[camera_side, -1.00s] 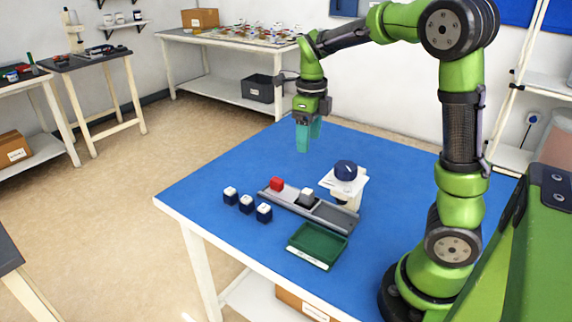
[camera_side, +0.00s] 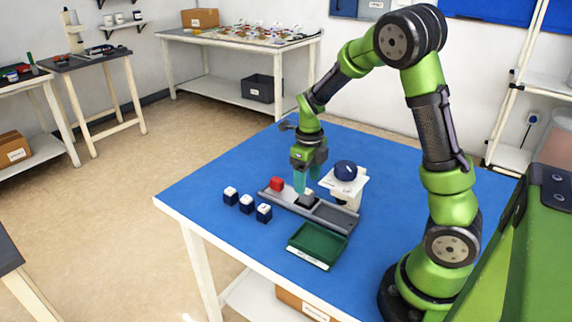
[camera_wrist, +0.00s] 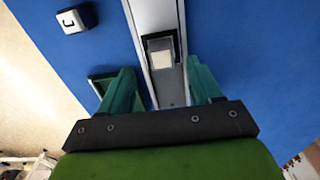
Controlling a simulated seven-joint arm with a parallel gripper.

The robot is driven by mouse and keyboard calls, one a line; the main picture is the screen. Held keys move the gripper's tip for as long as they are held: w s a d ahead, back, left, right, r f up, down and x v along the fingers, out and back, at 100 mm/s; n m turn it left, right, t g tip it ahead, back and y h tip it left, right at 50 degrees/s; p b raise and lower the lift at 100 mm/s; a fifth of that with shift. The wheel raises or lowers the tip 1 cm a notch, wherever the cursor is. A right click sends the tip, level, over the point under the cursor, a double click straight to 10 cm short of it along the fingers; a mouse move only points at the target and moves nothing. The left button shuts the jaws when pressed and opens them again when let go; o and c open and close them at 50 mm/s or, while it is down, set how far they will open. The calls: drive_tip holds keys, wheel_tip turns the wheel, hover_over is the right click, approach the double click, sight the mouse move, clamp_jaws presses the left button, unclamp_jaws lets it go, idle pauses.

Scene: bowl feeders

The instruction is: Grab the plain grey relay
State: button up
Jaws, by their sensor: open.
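A grey relay block (camera_side: 306,201) with a pale square top sits in the long grey channel (camera_side: 330,214). In the wrist view, the relay (camera_wrist: 162,58) lies in the channel between my fingers' lines, ahead of the tips. My gripper (camera_side: 300,187) has teal fingers and is low over the channel, at the grey relay. In the wrist view my gripper (camera_wrist: 160,75) is open, with nothing between its fingers. The side view does not show whether a finger touches the relay, whose top is partly hidden.
Several dark blue blocks with white lettered tops, such as this one (camera_side: 246,203), stand left of the channel. A green tray (camera_side: 318,243) lies in front. The blue table (camera_side: 210,180) is otherwise clear.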

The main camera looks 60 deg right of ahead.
sight(307, 191)
wheel_tip(307, 191, down, 5)
drive_tip(key=shift+d+r, duration=0.1)
drive_tip(key=shift+r, duration=0.1)
